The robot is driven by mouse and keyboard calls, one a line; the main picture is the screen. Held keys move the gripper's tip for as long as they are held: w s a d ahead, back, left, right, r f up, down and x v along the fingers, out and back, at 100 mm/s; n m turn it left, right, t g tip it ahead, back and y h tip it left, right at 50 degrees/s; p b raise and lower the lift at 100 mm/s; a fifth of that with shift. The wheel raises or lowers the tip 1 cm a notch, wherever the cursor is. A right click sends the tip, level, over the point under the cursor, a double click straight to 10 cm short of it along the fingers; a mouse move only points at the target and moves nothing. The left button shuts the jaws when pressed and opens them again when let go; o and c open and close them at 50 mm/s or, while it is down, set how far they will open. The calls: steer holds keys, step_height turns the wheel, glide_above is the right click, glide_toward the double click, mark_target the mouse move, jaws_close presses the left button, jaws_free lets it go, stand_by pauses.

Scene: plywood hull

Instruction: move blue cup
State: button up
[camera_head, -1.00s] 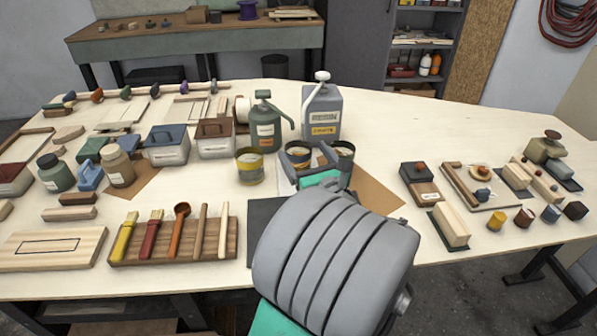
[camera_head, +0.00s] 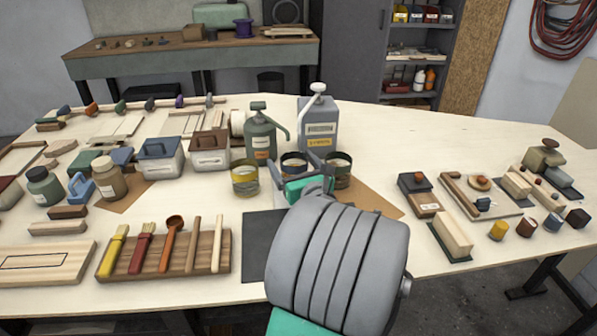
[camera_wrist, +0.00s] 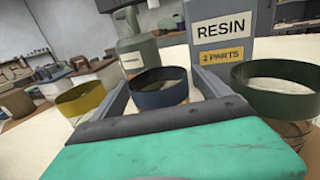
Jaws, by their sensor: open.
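A blue cup (camera_head: 294,160), a dark navy open-topped tub with pale contents, stands upright on the table in the middle of a row of three. It also shows in the wrist view (camera_wrist: 160,88), centred ahead of the palm. The palm hides the cup's lower part.
A yellow cup (camera_wrist: 82,102) stands just left of the fingers and a green cup (camera_wrist: 277,90) just right. A green pump bottle (camera_head: 260,135) and a grey resin can (camera_head: 318,125) stand close behind. Bare table (camera_head: 420,135) lies to the back right.

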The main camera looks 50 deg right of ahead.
steer(key=shift+x, duration=1.1)
steer(key=c, duration=1.5)
steer(key=shift+a, duration=0.1)
